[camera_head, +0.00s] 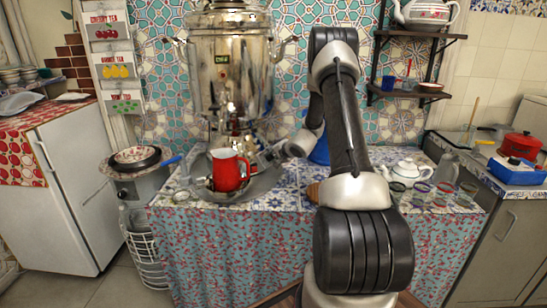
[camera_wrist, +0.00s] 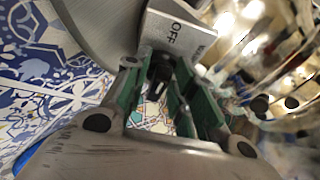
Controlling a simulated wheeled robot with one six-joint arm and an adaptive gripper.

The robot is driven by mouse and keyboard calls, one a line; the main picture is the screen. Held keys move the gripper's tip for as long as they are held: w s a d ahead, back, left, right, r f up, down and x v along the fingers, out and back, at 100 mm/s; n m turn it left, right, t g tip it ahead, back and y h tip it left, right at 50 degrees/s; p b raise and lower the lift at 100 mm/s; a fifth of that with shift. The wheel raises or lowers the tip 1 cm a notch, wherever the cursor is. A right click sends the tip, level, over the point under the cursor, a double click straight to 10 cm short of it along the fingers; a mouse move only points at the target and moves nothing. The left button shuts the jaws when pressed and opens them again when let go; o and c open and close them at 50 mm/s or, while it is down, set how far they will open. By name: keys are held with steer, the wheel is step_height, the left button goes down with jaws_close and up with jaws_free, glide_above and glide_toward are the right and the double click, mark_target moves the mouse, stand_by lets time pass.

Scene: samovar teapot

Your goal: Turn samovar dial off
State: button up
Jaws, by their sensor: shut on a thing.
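The samovar (camera_head: 228,70) is a tall shiny metal urn at the back left of the table in the head view. In the head view my gripper (camera_head: 265,156) is low by the right side of the samovar's base; the dial cannot be made out there.
A red jug (camera_head: 228,171) stands on a metal tray (camera_head: 243,194) in front of the samovar, close to my gripper. A white teapot (camera_head: 408,171) and several small glasses are on the right of the patterned table. Shelves (camera_head: 416,92) hang at the back right.

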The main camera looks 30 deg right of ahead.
steer(key=shift+s+f, duration=0.1)
steer(key=o, duration=0.7)
steer(key=shift+o, duration=0.2)
steer(key=shift+s+r, duration=0.35)
steer(key=v, duration=1.1)
